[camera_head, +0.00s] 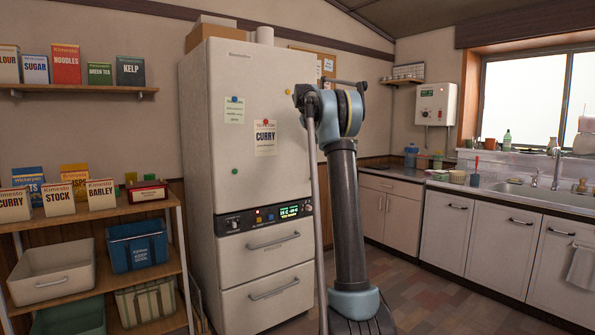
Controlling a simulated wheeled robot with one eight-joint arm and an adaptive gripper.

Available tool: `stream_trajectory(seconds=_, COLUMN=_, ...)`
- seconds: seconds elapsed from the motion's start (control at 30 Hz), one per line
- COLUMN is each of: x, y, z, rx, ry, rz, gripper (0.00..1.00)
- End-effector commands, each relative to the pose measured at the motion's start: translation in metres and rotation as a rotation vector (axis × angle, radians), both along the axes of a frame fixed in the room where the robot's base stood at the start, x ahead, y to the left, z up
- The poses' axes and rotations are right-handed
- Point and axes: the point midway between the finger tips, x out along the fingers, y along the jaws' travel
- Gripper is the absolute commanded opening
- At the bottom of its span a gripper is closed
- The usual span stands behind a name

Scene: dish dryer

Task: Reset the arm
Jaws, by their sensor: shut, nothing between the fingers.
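My arm (346,210) stands in the middle of the head view, in front of the right edge of the fridge. A dark, thick link rises almost straight up from a light blue joint near the bottom edge. At the top is a blue and black joint with a yellow band. A thin grey part runs down from there along the left side of the thick link and leaves the frame at the bottom. My gripper is not visible in this view.
A tall cream fridge (205,150) stands close behind my arm. Shelving (100,222) with boxes and bins is at left. A counter (402,180) and sink (525,190) run along the right. Tiled floor (440,290) is open at right.

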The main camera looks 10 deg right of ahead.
Motion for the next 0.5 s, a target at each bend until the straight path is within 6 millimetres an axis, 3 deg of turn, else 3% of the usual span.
stream_trajectory(seconds=0.17, x=-0.043, y=0.002, z=-0.003, rx=0.110, ry=-0.026, rz=-0.114, gripper=0.00)
stream_trajectory(seconds=0.5, x=-0.159, y=0.010, z=-0.028, rx=0.402, ry=-0.091, rz=-0.450, gripper=0.00)
